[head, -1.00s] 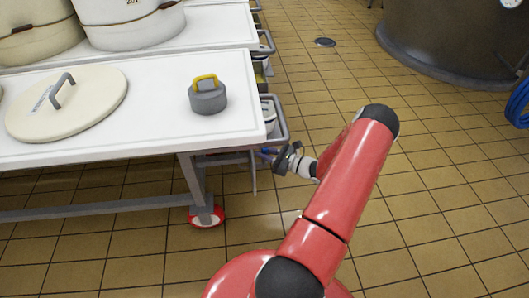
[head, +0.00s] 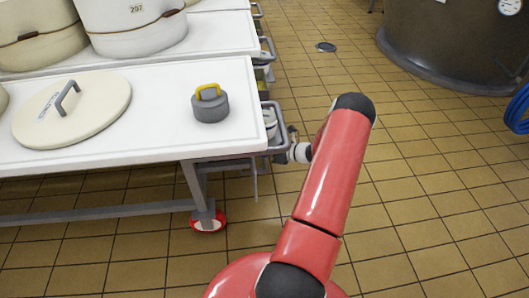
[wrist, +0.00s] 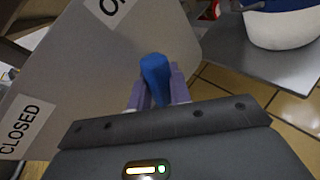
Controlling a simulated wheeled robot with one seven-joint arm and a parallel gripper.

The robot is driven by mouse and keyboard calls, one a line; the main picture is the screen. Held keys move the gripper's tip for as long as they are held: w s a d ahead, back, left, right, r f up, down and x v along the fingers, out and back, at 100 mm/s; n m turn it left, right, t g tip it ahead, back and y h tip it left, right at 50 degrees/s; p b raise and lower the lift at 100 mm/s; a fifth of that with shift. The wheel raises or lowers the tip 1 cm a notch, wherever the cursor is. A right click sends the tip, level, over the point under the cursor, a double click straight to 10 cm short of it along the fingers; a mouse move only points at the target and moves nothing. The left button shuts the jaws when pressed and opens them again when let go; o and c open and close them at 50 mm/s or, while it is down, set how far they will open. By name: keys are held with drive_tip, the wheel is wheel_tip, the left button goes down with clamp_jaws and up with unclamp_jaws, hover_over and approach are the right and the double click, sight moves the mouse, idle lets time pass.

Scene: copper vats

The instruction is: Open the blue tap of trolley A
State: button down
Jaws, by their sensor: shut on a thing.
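In the wrist view the blue tap handle (wrist: 154,68) stands between the two fingers of my gripper (wrist: 157,88), which is shut on it. Behind it is a grey plate (wrist: 95,75) with a "CLOSED" label (wrist: 24,125) at lower left and a second label (wrist: 110,8), cut off after "O", at the top. In the head view my arm reaches to the right end of the nearest white-topped trolley (head: 150,141). There the trolley's end rail and my arm hide the tap and most of my gripper. No letter A shows on the trolley.
A cream lid (head: 95,112) and a grey weight with a yellow handle (head: 210,106) lie on the trolley top. Cream vats (head: 140,35) stand behind. A large dark vat (head: 440,45) and a blue hose (head: 519,110) are at right.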

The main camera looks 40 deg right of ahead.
drive_tip(key=shift+w+d+f+m+g, duration=0.35)
drive_tip(key=shift+w+m+g, duration=0.15)
drive_tip(key=shift+w+m, duration=0.1)
drive_tip(key=c, duration=1.3)
unclamp_jaws()
drive_tip(key=shift+f, duration=0.1)
drive_tip(key=shift+c, duration=0.2)
drive_tip(key=v, duration=0.7)
drive_tip(key=shift+s+d, duration=0.3)
